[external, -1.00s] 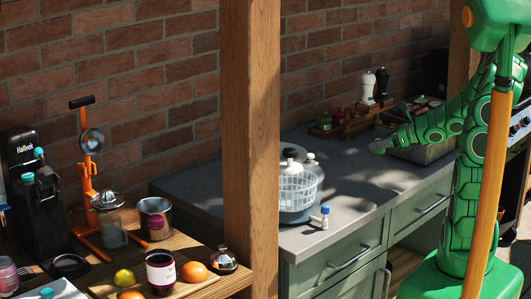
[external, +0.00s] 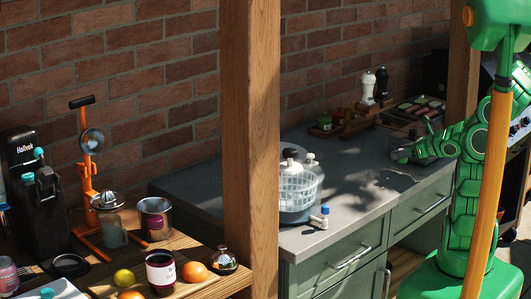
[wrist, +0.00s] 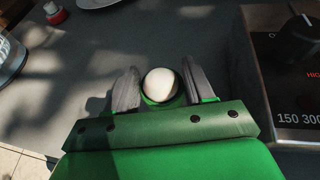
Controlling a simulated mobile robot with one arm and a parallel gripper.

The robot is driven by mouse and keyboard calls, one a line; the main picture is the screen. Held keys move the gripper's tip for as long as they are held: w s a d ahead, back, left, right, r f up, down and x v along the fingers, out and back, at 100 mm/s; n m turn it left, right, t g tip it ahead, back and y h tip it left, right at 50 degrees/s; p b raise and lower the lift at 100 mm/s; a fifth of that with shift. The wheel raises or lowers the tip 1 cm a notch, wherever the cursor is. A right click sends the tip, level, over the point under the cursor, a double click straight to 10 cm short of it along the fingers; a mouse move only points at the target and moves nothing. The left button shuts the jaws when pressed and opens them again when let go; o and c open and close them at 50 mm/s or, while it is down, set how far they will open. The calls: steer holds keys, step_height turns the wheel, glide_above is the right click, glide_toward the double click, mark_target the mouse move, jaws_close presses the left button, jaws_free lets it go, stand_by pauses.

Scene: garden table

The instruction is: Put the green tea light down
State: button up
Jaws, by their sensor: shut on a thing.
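The green tea light (wrist: 160,86) sits between the two grey fingers of my gripper (wrist: 160,78) in the wrist view. Its round, pale top faces the camera, and some green shows around and below it. My gripper is shut on it, a finger on either side. In the external view my gripper (external: 402,153) is low over the right part of the grey counter (external: 350,190). The tea light cannot be made out there, and I cannot tell whether its base touches the counter.
An appliance with a black dial (wrist: 298,40) lies right of my gripper. A salad spinner (external: 298,190) stands left on the counter. A wooden rack (external: 355,122) with jars and mills (external: 382,84) stands behind. Bare counter lies left of and beyond my gripper.

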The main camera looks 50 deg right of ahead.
mark_target(404, 161)
steer(key=shift+f, duration=1.75)
steer(key=shift+f, duration=0.1)
steer(key=o, duration=1)
steer(key=shift+o, duration=0.2)
steer(key=shift+s+d+r, duration=0.1)
steer(key=shift+s+r, duration=0.2)
steer(key=shift+s, duration=0.15)
steer(key=v, duration=1.1)
